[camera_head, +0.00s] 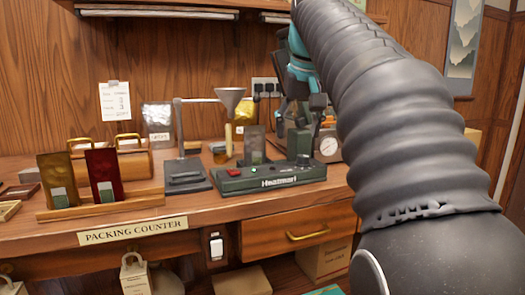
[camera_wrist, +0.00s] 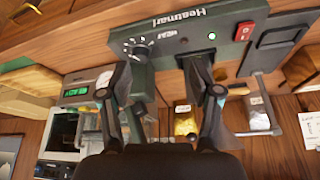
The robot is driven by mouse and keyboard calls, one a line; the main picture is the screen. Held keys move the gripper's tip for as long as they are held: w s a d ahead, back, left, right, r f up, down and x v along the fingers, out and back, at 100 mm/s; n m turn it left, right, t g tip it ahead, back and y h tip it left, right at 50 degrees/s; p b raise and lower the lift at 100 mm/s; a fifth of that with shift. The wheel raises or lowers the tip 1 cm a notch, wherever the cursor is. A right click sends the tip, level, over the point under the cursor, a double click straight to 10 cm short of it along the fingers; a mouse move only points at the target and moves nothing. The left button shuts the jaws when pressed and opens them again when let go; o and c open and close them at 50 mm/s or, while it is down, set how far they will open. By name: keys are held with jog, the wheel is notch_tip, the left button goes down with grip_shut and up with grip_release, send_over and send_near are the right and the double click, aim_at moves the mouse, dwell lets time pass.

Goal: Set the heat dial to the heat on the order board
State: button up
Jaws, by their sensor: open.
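The green Heatmari sealer (camera_head: 270,178) stands on the packing counter, with a red switch (camera_head: 232,172) at its left front. In the head view my gripper (camera_head: 298,125) is above the sealer's right end, and the dial is not clear. A white clipped sheet (camera_head: 115,101), likely the order board, hangs on the wall, its writing illegible.
A funnel stand (camera_head: 229,100) is behind the sealer. A dark scale-like plate (camera_head: 184,178) is to the left, then a wooden rack (camera_head: 105,206) with two packets.

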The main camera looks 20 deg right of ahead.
aim_at(303, 156)
jog(key=w+d+r, duration=0.3)
jog(key=d+r, duration=0.1)
jog(key=shift+m, duration=0.3)
jog(key=x, duration=1.3)
jog(key=shift+s+d+f, duration=0.2)
jog(key=shift+s+f, duration=0.05)
jog(key=shift+f, duration=0.1)
jog(key=c, duration=1.1)
